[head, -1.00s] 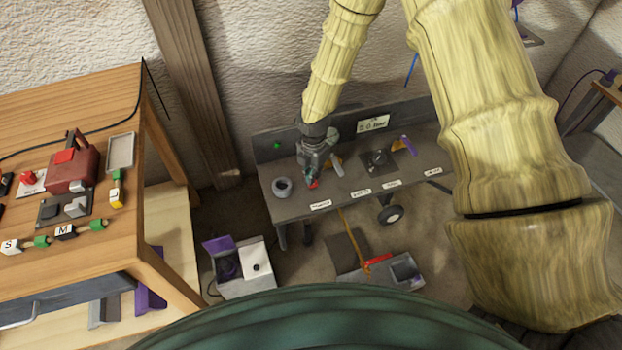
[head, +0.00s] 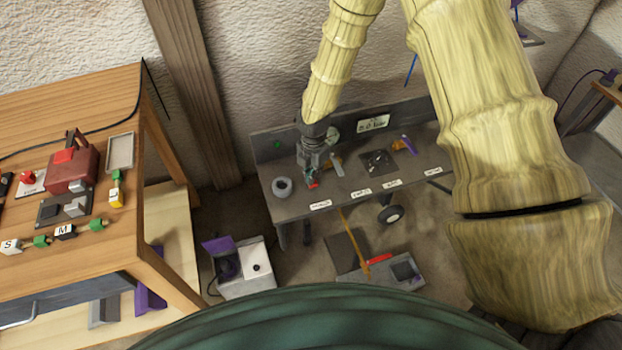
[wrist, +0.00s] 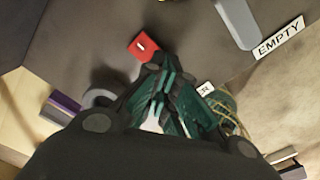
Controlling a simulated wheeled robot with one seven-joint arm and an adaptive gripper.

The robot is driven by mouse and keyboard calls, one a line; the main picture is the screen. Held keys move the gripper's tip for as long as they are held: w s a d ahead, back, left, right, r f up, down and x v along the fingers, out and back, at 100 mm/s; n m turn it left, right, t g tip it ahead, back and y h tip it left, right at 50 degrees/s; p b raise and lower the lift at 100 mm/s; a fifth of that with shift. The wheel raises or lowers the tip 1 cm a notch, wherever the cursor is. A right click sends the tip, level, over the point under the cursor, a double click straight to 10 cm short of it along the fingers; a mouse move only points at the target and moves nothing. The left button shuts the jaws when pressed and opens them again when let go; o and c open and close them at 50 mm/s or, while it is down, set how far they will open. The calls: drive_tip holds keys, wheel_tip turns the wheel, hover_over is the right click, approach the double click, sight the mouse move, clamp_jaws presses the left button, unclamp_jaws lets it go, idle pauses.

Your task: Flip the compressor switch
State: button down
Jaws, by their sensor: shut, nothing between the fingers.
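The red switch (head: 314,185) sits near the front left of the grey bench (head: 345,190), behind a white label (head: 321,205). In the wrist view the red switch (wrist: 143,46) has a small white mark on top and lies just beyond my fingertips. My gripper (head: 309,178) is shut and empty, pointing down at the switch. In the wrist view my gripper (wrist: 160,72) has its tips right beside the switch's near edge; I cannot tell whether they touch.
A grey ring-shaped part (head: 282,187) stands left of the switch. A grey lever (head: 337,164) stands close on the right, and a purple-handled part (head: 408,144) further right. A wooden table (head: 105,85) with several items is at the left. Boxes (head: 244,268) stand on the floor in front.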

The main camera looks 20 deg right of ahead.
drive_tip(key=shift+f+b, duration=0.4)
drive_tip(key=shift+f, duration=0.7)
idle(0.8)
drive_tip(key=shift+r, duration=0.15)
drive_tip(key=shift+r+p, duration=2.85)
drive_tip(key=shift+r, duration=0.5)
